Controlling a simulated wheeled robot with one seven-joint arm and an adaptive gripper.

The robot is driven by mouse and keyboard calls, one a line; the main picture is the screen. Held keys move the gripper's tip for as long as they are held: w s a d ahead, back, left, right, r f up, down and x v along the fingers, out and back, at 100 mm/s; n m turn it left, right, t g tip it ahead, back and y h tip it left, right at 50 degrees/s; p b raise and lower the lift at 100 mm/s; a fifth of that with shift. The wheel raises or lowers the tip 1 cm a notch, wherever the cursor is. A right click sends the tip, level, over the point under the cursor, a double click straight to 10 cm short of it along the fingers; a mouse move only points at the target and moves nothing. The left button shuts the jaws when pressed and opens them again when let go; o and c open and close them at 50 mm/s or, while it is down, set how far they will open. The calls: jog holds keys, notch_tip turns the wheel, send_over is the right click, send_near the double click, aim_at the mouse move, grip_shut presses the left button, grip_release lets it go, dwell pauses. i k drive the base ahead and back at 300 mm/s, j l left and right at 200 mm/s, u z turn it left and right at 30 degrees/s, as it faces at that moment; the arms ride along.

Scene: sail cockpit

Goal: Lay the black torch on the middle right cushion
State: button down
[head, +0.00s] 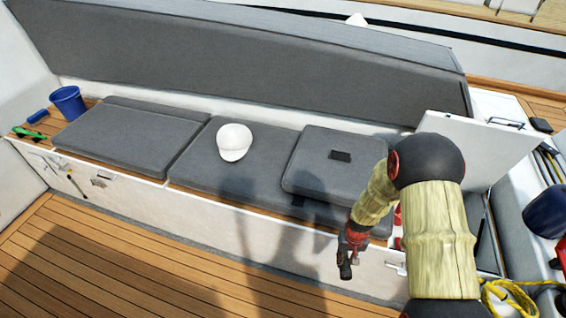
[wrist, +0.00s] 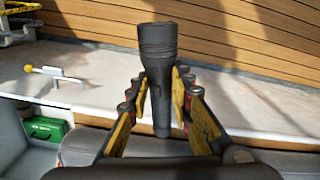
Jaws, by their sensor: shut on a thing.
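My gripper (wrist: 160,90) is shut on the black torch (wrist: 157,45), with a yellow-padded finger on either side of its body. The torch's wide head sticks out at the top of the wrist view. In the head view my gripper (head: 346,258) is low in front of the bench's white face, apart from the cushions; the torch is hard to tell from the fingers there. Grey seat cushions line the bench: one at the left (head: 125,138), one in the middle (head: 195,170), and one at the right (head: 320,178) lying raised over its neighbour. I cannot tell which is called middle right.
A white cap (head: 234,141) lies on the middle cushion and a small black item (head: 340,155) on the right one. A blue bucket (head: 68,102) stands at the far left. A raised white locker lid (head: 475,145) stands right of the cushions. The wooden floor (head: 130,260) in front is clear.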

aim_at(259, 171)
jog(key=i+j, duration=0.1)
jog(key=j, duration=0.45)
jog(key=i+j, duration=0.1)
jog(key=j, duration=0.45)
jog(key=i+j, duration=0.1)
jog(key=j, duration=0.5)
jog(key=i+j, duration=0.15)
jog(key=j, duration=0.4)
